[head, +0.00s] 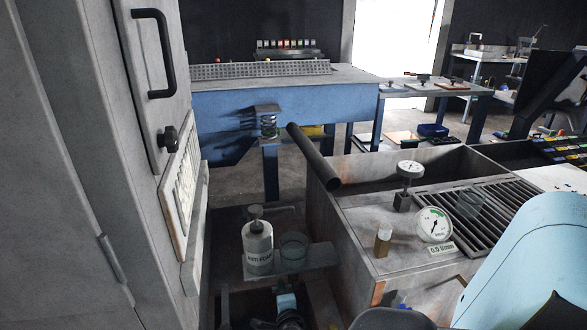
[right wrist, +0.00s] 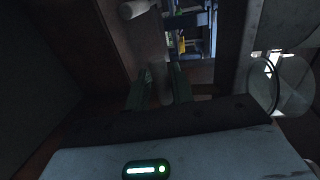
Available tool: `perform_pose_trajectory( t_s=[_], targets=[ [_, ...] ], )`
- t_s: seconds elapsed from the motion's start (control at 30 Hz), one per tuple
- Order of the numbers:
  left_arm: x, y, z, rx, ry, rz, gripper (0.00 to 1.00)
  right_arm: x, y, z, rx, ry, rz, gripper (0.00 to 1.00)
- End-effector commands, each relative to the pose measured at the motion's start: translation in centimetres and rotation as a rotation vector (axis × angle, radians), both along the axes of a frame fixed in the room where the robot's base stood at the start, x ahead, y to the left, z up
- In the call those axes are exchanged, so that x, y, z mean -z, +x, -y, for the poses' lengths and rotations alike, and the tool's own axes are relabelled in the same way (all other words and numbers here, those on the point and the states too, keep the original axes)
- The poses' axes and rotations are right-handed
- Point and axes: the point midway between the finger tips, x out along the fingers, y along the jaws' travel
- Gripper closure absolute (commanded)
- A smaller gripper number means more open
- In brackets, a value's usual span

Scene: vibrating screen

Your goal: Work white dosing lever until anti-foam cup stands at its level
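The white anti-foam bottle (head: 258,248) with a grey pump top stands upright on a small grey shelf. The clear anti-foam cup (head: 294,249) stands right beside it; its level mark and contents are too small to read. A clear round vessel, probably this cup, shows at the right of the right wrist view (right wrist: 292,88). A pale cylinder (right wrist: 133,9) at the top of that view may be the white dosing lever; I cannot pick the lever out in the head view. My right gripper (head: 287,301) is low, just below the shelf. Its fingers (right wrist: 160,88) are apart, with nothing visibly held.
A tall grey cabinet (head: 155,100) closes off the left side. To the right is a metal tank (head: 355,235) with a grate, gauges and a 0.0 l/min label. A dark pipe (head: 313,156) slants over its edge. A blue vibrating screen (head: 290,103) stands behind.

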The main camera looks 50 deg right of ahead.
Motion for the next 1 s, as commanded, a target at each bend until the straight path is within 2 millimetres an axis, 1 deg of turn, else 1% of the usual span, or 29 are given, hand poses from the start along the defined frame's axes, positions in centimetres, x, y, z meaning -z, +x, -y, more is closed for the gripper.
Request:
perform_pose_trajectory(
  t_s=[0.1,0.7,1.0],
  targets=[
    [-0.4,0.2,-0.1,0.003,0.001,0.006,0.19,-0.1,-0.7,-0.6,-0.001,0.002,0.000,0.77],
    [-1.5,0.6,-0.2,0.009,0.005,0.016,0.19,0.0,-3.8,-3.2,0.000,0.000,-0.001,0.77],
    [-1.5,0.5,-0.1,0.002,0.002,0.014,0.19,0.0,-4.2,-3.6,0.000,-0.001,-0.001,0.77]
  ],
)
